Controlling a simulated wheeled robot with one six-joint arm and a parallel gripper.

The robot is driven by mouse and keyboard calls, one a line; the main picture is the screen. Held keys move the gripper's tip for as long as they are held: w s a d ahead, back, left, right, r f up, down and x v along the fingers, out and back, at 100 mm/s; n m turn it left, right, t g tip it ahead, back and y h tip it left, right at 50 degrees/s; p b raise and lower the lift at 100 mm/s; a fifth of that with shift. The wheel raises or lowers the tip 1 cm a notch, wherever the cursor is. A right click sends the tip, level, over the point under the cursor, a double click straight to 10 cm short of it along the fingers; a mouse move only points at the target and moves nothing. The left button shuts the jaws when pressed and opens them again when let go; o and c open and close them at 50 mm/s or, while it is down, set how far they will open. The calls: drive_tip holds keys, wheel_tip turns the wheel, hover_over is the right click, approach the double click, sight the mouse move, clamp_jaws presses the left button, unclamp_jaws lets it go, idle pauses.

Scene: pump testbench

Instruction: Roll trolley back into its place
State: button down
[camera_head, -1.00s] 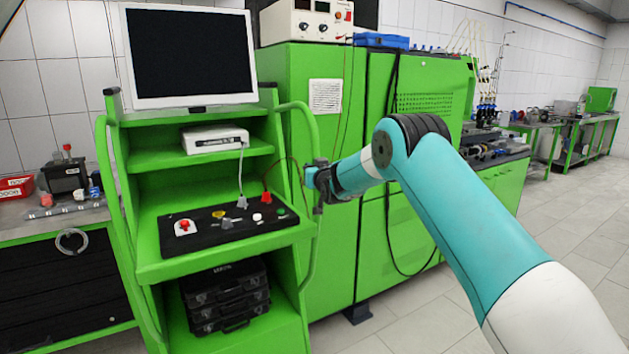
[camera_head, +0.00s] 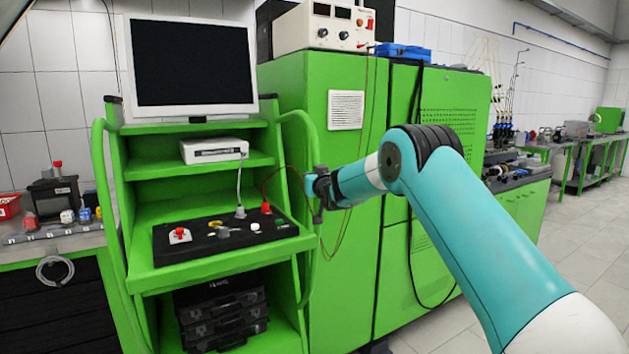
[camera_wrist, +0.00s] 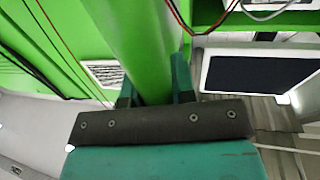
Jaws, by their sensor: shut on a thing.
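The green trolley (camera_head: 205,265) stands left of centre in the head view, with a monitor (camera_head: 190,62) on top, shelves, a black control panel and black cases low down. Its right side has a green tube handle (camera_head: 313,145). My gripper (camera_head: 312,190) is at this handle, shut on the tube. In the wrist view the green tube (camera_wrist: 140,50) runs between the two fingers of my gripper (camera_wrist: 155,90). The trolley's wheels are out of view.
A large green cabinet (camera_head: 345,220) stands close to the trolley's right side. A workbench (camera_head: 60,255) with tools stands at its left. Wires (camera_head: 350,215) hang between trolley and cabinet. Open tiled floor (camera_head: 570,245) lies at the right.

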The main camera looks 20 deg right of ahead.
drive_tip(key=shift+w+r, duration=0.1)
drive_tip(key=shift+r, duration=0.25)
drive_tip(key=c, duration=0.9)
unclamp_jaws()
drive_tip(key=shift+w+f, duration=0.15)
drive_tip(key=shift+f, duration=0.1)
drive_tip(key=shift+c, duration=0.2)
drive_tip(key=shift+f, duration=0.1)
drive_tip(key=s+a+b, duration=0.2)
drive_tip(key=s+b, duration=0.2)
drive_tip(key=s, duration=1.3)
drive_tip(key=shift+s, duration=0.15)
drive_tip(key=shift+a, duration=0.15)
drive_tip(key=s+a+f+n+g+y+p, duration=0.1)
drive_tip(key=s+a+n+g+y+p, duration=0.2)
drive_tip(key=s+a+g+y, duration=0.85)
drive_tip(key=s+a+n+g+h+p, duration=0.1)
drive_tip(key=s+a+n+g+h, duration=0.1)
drive_tip(key=s, duration=1.2)
drive_tip(key=s+a+n+g+h+p, duration=0.1)
drive_tip(key=s+a+n+g+h, duration=0.2)
drive_tip(key=s+a, duration=0.4)
drive_tip(key=s+g, duration=0.1)
drive_tip(key=s, duration=0.7)
drive_tip(key=shift+a+f+p, duration=0.15)
drive_tip(key=shift+f+p, duration=0.25)
